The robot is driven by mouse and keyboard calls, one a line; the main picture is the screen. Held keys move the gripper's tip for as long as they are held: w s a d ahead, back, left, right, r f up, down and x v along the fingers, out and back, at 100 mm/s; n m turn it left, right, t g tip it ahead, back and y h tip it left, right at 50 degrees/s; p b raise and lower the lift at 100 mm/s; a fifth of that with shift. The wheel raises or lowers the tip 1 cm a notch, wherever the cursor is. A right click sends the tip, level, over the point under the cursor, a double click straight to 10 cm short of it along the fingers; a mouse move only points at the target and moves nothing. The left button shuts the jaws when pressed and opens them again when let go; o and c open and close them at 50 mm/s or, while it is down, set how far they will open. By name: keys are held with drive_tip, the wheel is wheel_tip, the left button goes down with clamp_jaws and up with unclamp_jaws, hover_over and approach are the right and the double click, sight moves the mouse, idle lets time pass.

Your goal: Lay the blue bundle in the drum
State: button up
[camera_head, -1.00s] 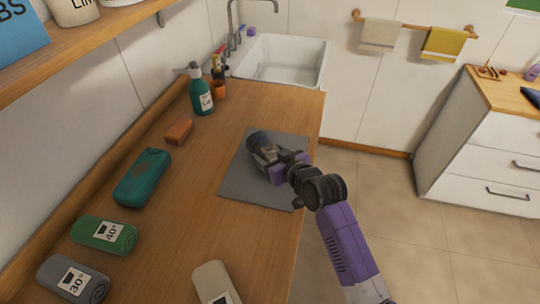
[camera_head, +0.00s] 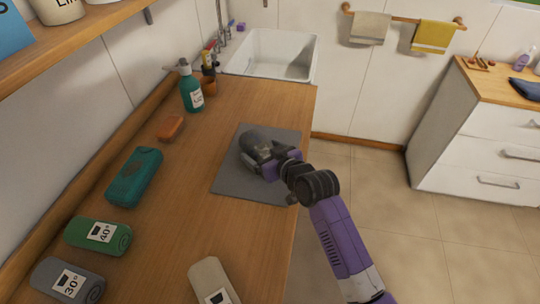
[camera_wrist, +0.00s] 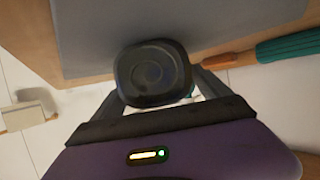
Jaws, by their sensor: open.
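A dark rolled bundle (camera_head: 252,136), its blue hardly showing, is at the upper part of a grey mat (camera_head: 240,187) on the wooden counter. In the wrist view its coiled round end (camera_wrist: 152,73) faces the camera. My gripper (camera_head: 262,155) is over the mat at the bundle and hides part of it. In the wrist view its fingers are spread, one toward each side of the bundle; I cannot tell whether they touch it. No drum shows in these views.
A green roll (camera_head: 85,235), a grey roll (camera_head: 55,280) and a beige roll (camera_head: 208,278) lie on the counter. A sink (camera_head: 270,55) is behind; drawers (camera_head: 475,145) stand right.

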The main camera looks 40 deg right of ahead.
drive_tip(key=b+v, duration=0.1)
drive_tip(key=v, duration=1.1)
drive_tip(key=shift+r, duration=0.1)
drive_tip(key=s+a+f, duration=0.2)
drive_tip(key=s, duration=0.1)
drive_tip(key=s+a+f, duration=0.1)
drive_tip(key=s+a, duration=0.1)
drive_tip(key=s+a+r, duration=0.1)
drive_tip(key=s+a, duration=0.2)
drive_tip(key=s, duration=0.4)
drive_tip(key=s+a+r+n+t+y, duration=0.1)
drive_tip(key=s+a, duration=0.3)
drive_tip(key=s, duration=0.3)
drive_tip(key=s+a+r+n+y, duration=0.1)
drive_tip(key=s+a+r, duration=0.1)
drive_tip(key=s+a, duration=0.2)
drive_tip(key=s, duration=0.3)
drive_tip(key=shift+s+a, duration=0.2)
drive_tip(key=shift+s, duration=0.1)
drive_tip(key=shift+o, duration=0.4)
drive_tip(key=shift+s+a+r+y, duration=0.15)
drive_tip(key=shift+s+r+y, duration=0.1)
drive_tip(key=shift+y, duration=0.05)
drive_tip(key=shift+r+t, duration=0.1)
drive_tip(key=shift+t, duration=0.2)
